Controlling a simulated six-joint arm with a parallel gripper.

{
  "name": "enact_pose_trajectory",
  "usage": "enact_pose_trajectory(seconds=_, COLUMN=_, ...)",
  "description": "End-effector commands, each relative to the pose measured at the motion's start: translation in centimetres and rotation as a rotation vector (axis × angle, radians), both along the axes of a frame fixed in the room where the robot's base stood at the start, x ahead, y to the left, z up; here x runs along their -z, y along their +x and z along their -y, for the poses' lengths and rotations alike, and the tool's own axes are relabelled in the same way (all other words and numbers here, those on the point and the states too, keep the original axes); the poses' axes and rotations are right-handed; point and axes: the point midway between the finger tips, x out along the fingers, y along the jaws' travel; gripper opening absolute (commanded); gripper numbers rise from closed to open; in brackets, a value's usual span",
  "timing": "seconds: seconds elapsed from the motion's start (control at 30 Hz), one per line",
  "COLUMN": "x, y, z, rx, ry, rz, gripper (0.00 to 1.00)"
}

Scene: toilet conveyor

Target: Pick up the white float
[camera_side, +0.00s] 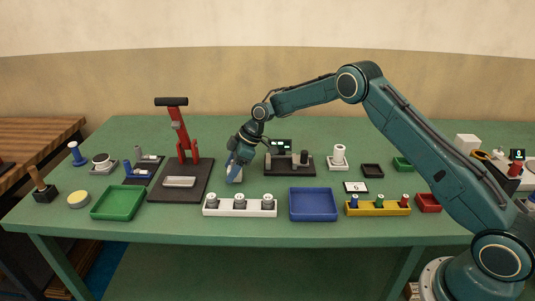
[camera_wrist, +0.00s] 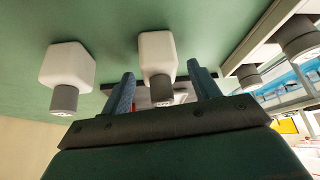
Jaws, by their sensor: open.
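My gripper (camera_side: 234,175) points down over the middle of the green table, behind the white rack. In the wrist view its two blue fingers (camera_wrist: 159,76) are apart, with nothing gripped. A white block with a grey cap (camera_wrist: 158,52), seemingly a white float, shows between and beyond the fingertips. A second, similar white block (camera_wrist: 67,66) stands to the left, outside the fingers. I cannot tell whether the fingers touch either one. In the side view my gripper hides most of this spot.
The white rack (camera_side: 240,213) with grey-topped pieces stands just in front of my gripper. A black plate with a red lever press (camera_side: 180,145) is close on the left. A blue tray (camera_side: 314,217) lies front right, and a black device (camera_side: 290,172) behind right.

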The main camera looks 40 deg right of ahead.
Motion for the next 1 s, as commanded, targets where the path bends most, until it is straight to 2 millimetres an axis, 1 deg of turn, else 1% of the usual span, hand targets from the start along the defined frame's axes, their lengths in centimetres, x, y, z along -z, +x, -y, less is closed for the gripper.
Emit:
enact_pose_trajectory(seconds=0.03, x=0.0, y=0.0, z=0.0, rx=0.000, ry=0.000, rz=0.000, gripper=0.61)
enact_pose_trajectory(seconds=0.07, x=0.0, y=0.0, z=0.0, rx=0.000, ry=0.000, rz=0.000, gripper=0.57)
enact_pose_trajectory(seconds=0.1, x=0.0, y=0.0, z=0.0, rx=0.000, ry=0.000, rz=0.000, gripper=0.49)
enact_pose_trajectory(seconds=0.17, x=0.0, y=0.0, z=0.0, rx=0.000, ry=0.000, rz=0.000, gripper=0.38)
enact_pose_trajectory(seconds=0.3, x=0.0, y=0.0, z=0.0, rx=0.000, ry=0.000, rz=0.000, gripper=0.10)
enact_pose_trajectory(seconds=0.73, x=-0.4, y=0.0, z=0.0, rx=0.000, ry=0.000, rz=0.001, gripper=0.10)
enact_pose_trajectory(seconds=0.87, x=-1.2, y=0.1, z=0.0, rx=0.000, ry=0.000, rz=0.002, gripper=0.10)
enact_pose_trajectory(seconds=1.0, x=-2.7, y=0.1, z=0.0, rx=0.001, ry=0.000, rz=0.004, gripper=0.10)
